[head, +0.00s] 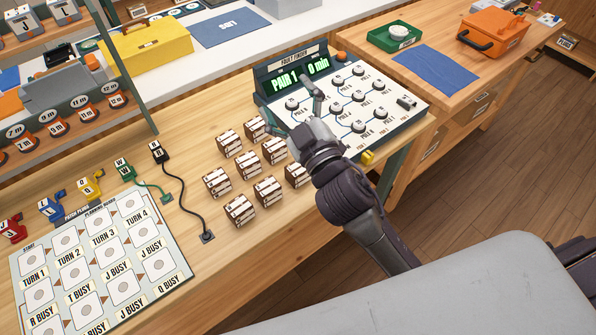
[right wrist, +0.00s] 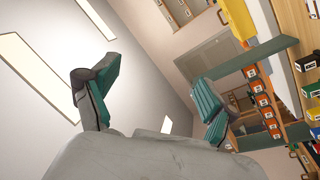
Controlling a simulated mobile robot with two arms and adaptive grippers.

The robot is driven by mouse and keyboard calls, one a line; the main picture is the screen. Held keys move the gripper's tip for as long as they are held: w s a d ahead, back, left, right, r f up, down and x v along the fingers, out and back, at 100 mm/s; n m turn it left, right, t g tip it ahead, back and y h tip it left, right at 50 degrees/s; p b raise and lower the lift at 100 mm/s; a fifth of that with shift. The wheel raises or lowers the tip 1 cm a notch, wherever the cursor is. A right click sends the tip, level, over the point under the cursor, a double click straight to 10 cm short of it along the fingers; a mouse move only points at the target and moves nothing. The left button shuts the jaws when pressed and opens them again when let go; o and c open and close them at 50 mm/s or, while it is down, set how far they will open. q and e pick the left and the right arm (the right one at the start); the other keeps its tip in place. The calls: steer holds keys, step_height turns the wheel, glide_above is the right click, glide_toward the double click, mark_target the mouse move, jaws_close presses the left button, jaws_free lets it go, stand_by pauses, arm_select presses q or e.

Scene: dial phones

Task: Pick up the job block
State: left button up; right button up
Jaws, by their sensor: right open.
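Several brown-and-white job blocks stand in loose rows on the wooden bench in the head view, among them a front one (head: 239,210), a middle one (head: 274,151) and a back left one (head: 229,143). Their labels are too small to read surely. My right gripper (head: 290,108) is open and empty, above the bench between the blocks and the fault finder panel (head: 345,108). Its hand and arm partly hide the rightmost blocks. In the right wrist view its two teal-padded fingers (right wrist: 160,90) are spread apart with no block between them. My left gripper is not in view.
A planning board (head: 185,272) lies at the front left, with coloured patch plugs (head: 90,187) behind it. A black cable (head: 185,190) runs left of the blocks. A shelf rack (head: 75,118) stands at the back left. Bare bench lies in front of the blocks.

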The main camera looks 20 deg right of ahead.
steer(key=s+a+r+n+g+y, duration=0.2)
steer(key=a+r+n+y, duration=0.6)
steer(key=a+n+y, duration=0.3)
steer(key=s+a+f+n+g+y, duration=0.1)
steer(key=s+a+n+g+y, duration=0.2)
steer(key=n+g, duration=0.45)
steer(key=s+a+f+n+g+y, duration=0.1)
steer(key=a+n+g+y, duration=0.2)
steer(key=a+n+g, duration=0.4)
steer(key=n+g+h, duration=0.3)
steer(key=n+h, duration=0.3)
steer(key=h, duration=1.5)
glide_above(298, 167)
step_height(298, 167, down, 16)
steer(key=shift+m, duration=0.25)
steer(key=f, duration=0.3)
steer(key=f+p, duration=0.1)
steer(key=f, duration=0.3)
steer(key=shift+w+a+f, duration=0.1)
steer(key=shift+a, duration=0.1)
steer(key=shift+f, duration=0.55)
steer(key=f+p, duration=0.2)
steer(key=f, duration=0.2)
steer(key=shift+d+f, duration=0.15)
steer(key=shift+d, duration=0.05)
steer(key=shift+f, duration=0.45)
